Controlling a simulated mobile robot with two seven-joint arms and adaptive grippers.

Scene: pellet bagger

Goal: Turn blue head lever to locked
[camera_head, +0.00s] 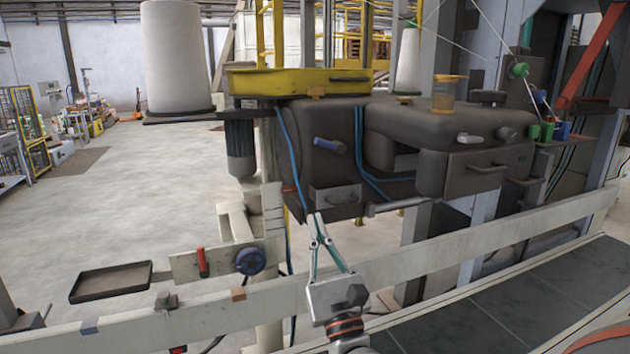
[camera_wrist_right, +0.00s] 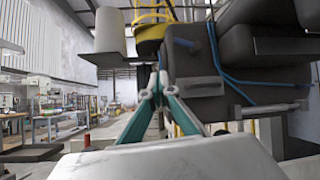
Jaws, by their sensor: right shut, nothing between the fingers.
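The blue head lever (camera_head: 329,145) is on the front of the dark machine head (camera_head: 300,165). It lies nearly level, its right end a little lower. It also shows in the right wrist view as a small blue bar (camera_wrist_right: 185,43), above and right of the fingertips. My right gripper (camera_head: 314,216) points up from below, fingertips together and empty. In the head view its tips are below the lever, apart from it, near the small drawer (camera_head: 335,194). The right wrist view also shows the closed fingers (camera_wrist_right: 154,77). My left gripper is not in view.
A pale rail (camera_head: 420,257) crosses in front of the machine, with a dark conveyor (camera_head: 520,300) at the right. Blue hoses (camera_head: 359,150) run beside the head. A yellow tray (camera_head: 300,82) sits above it. A blue knob (camera_head: 250,261) and dark tray (camera_head: 110,281) are lower left.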

